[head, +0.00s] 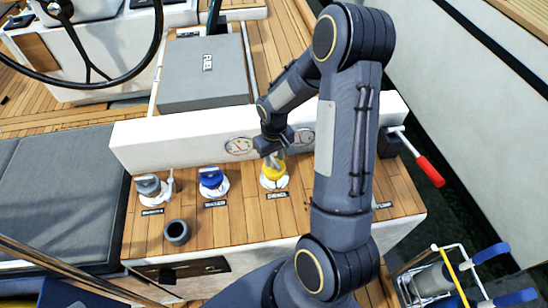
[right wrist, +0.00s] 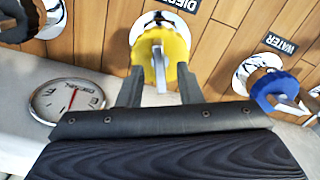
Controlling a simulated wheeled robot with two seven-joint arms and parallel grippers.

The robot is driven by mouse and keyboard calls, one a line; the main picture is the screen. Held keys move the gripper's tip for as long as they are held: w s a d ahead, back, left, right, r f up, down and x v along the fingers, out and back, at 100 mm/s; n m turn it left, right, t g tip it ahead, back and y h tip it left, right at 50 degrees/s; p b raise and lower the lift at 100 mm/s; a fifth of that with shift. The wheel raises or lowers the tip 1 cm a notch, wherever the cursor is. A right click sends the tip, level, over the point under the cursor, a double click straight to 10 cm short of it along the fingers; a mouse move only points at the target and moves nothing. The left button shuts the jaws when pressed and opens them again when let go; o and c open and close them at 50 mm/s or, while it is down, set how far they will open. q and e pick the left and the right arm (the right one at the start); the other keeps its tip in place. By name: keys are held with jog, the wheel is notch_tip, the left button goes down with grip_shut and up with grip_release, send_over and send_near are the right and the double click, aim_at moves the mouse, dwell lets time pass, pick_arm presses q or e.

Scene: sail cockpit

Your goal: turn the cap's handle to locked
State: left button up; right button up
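The yellow cap (head: 272,171) sits in a white fitting on the wooden deck, by a label reading DIESEL in the right wrist view. There the yellow cap (right wrist: 175,47) shows a grey handle (right wrist: 159,68) standing across its face and pointing towards my gripper. My right gripper (head: 277,150) is just above the cap in the head view. In the right wrist view its two fingers (right wrist: 159,88) are spread, one on each side of the handle, with a gap to it. Contact with the cap's rim cannot be told. My left gripper is out of view.
A blue cap (head: 211,178), labelled WATER in the right wrist view, and a grey cap (head: 148,185) stand to the left. A dark cup (head: 177,232) is in front. A white wall with gauges (head: 240,146) rises behind. A red-handled crank (head: 430,171) is at right.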

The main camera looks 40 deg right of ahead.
jog(key=shift+f, duration=0.6)
grip_shut()
